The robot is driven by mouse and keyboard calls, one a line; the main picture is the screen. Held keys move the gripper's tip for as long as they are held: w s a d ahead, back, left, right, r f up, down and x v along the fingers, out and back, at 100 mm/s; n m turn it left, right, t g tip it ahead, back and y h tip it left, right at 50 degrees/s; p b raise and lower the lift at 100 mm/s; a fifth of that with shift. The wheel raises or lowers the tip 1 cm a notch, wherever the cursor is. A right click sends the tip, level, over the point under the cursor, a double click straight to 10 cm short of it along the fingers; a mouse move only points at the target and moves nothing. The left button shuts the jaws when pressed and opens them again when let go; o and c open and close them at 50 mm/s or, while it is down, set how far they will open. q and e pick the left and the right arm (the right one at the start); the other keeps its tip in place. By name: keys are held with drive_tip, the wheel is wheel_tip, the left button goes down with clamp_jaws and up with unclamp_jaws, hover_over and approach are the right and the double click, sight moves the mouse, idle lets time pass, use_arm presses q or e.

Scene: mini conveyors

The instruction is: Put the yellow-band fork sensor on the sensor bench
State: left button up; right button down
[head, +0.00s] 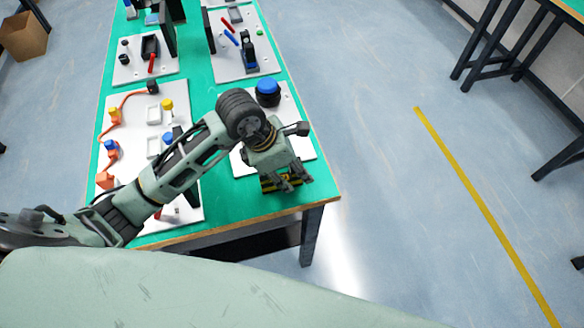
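My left gripper (289,182) points down over the front right corner of a green-topped table (222,206). A small black and yellow item (267,184) shows right under and beside its fingers; it may be the yellow-band fork sensor. The fingers cover part of it, and I cannot tell whether they grip it or whether it touches the table. My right gripper is not in view. I cannot tell which surface is the sensor bench.
White boards with parts stand on the table, one with a blue dome button (268,87) behind my gripper and one with orange cables (128,97) at left. A wooden-edged table (570,6) is at top right. A cardboard box (23,37) is at top left.

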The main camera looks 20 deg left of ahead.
use_arm(q)
drive_tip(key=shift+r, duration=0.2)
drive_tip(key=shift+a+r, duration=0.15)
drive_tip(key=shift+r, duration=0.15)
drive_tip(key=v, duration=1.1)
drive_tip(key=shift+s+b, duration=0.2)
drive_tip(key=shift+b, duration=0.25)
